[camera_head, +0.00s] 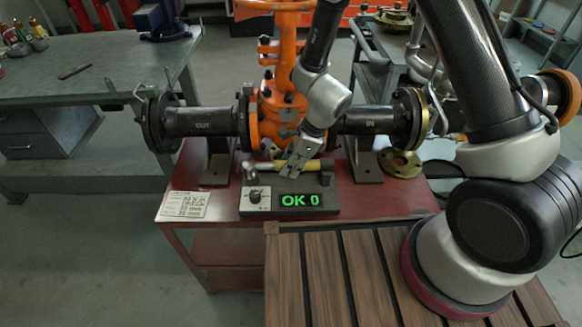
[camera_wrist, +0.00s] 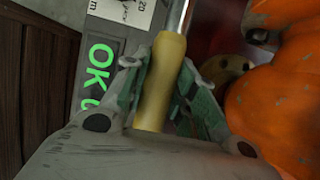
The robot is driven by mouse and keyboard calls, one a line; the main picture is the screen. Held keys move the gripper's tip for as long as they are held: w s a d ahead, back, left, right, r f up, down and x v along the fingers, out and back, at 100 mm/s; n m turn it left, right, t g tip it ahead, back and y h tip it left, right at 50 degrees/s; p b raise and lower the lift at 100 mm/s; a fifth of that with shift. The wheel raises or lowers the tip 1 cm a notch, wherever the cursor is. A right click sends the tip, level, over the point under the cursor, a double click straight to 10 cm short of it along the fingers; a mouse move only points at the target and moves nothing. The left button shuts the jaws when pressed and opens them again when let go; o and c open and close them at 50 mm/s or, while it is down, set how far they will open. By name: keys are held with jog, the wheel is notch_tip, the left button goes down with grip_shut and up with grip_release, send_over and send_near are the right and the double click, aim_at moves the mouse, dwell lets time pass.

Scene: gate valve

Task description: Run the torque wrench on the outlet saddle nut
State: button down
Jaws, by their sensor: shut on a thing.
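The torque wrench (camera_head: 318,164) lies along the back of the dark tester box, its yellow handle to the right and its metal end to the left. My gripper (camera_head: 292,170) is at the handle from above. In the wrist view my gripper (camera_wrist: 165,95) is shut on the yellow handle of the wrench (camera_wrist: 158,82), with a finger on each side. The outlet pipe (camera_head: 198,122), marked OUT, rests on the left saddle (camera_head: 217,163). The saddle's nut is too small to make out.
The tester box (camera_head: 262,211) shows a green "OK 0" and has a knob. An orange gate valve (camera_head: 283,95) stands close behind. A paper card (camera_head: 185,205) lies at the red bench's left front. A brass flange (camera_head: 401,163) lies at right.

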notch_tip(320, 180, up, 12)
jog(key=shift+r, duration=0.2)
dwell(0.6)
jog(key=shift+d+f, duration=0.1)
